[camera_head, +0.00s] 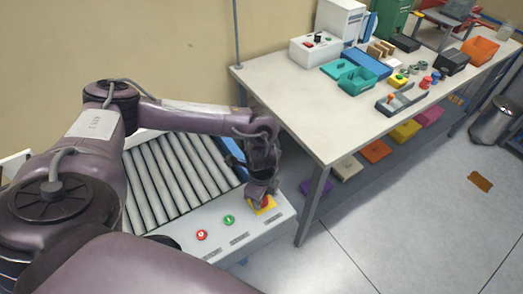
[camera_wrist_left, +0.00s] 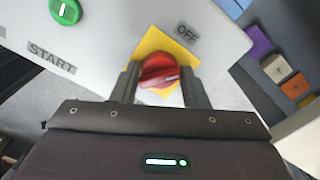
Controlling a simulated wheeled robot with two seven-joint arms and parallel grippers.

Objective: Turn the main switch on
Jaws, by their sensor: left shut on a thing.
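The main switch (camera_wrist_left: 158,72) is a red rotary knob on a yellow plate (camera_wrist_left: 184,54), on the white panel of the roller conveyor. The yellow plate also shows there (camera_head: 266,207). My right gripper is in neither view.
A green button (camera_head: 228,219) and a red button (camera_head: 202,235) sit on the same panel (camera_head: 240,242), left of the switch. The conveyor rollers (camera_head: 165,180) lie behind it. A white table (camera_head: 330,140) with bins and parts stands to the right. Open floor lies in front.

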